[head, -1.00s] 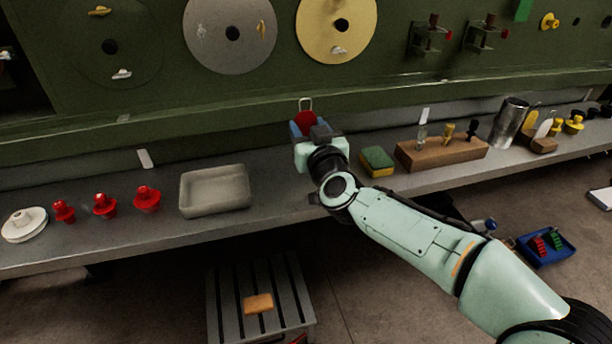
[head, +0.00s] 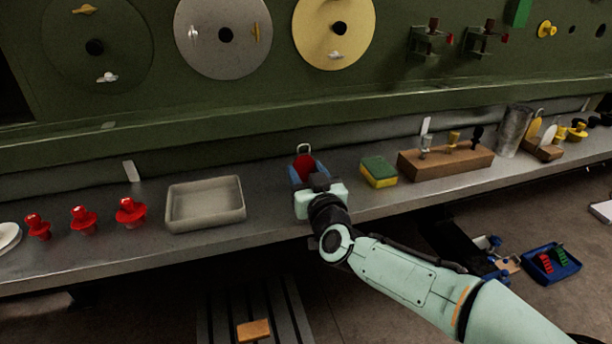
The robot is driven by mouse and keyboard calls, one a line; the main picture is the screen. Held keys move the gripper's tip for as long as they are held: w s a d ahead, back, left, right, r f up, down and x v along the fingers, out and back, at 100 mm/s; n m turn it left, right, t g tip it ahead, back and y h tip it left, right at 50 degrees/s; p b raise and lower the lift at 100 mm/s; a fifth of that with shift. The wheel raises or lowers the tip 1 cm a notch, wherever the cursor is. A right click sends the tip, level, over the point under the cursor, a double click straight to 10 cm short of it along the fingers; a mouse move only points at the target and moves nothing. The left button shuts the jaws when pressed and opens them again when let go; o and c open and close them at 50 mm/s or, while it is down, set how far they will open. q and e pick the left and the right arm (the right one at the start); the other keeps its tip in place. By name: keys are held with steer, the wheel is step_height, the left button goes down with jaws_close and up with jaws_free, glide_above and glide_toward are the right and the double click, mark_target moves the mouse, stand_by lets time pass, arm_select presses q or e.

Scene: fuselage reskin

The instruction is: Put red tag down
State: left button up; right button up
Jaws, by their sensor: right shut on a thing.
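The red tag (head: 304,166) is a round red piece with a pale wire loop on top. It stands upright between the blue fingers of my right gripper (head: 308,171), which is shut on it. The gripper is over the grey shelf (head: 265,203), between the grey tray and the sponge. The tag's lower part is hidden by the gripper, so I cannot tell if it touches the shelf. My left gripper is not in view.
A grey tray (head: 205,204) is left of the gripper, with several red plugs (head: 131,212) beyond it. A green and yellow sponge (head: 379,171) and a wooden block (head: 446,163) with tools are to the right. The green panel (head: 160,130) rises behind.

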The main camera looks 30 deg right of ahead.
steer(key=o, duration=1)
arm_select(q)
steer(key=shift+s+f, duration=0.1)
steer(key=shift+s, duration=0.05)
arm_select(e)
steer(key=shift+r, duration=0.1)
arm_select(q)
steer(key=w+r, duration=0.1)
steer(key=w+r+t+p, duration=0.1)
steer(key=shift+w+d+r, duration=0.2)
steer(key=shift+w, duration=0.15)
arm_select(e)
steer(key=v, duration=1.2)
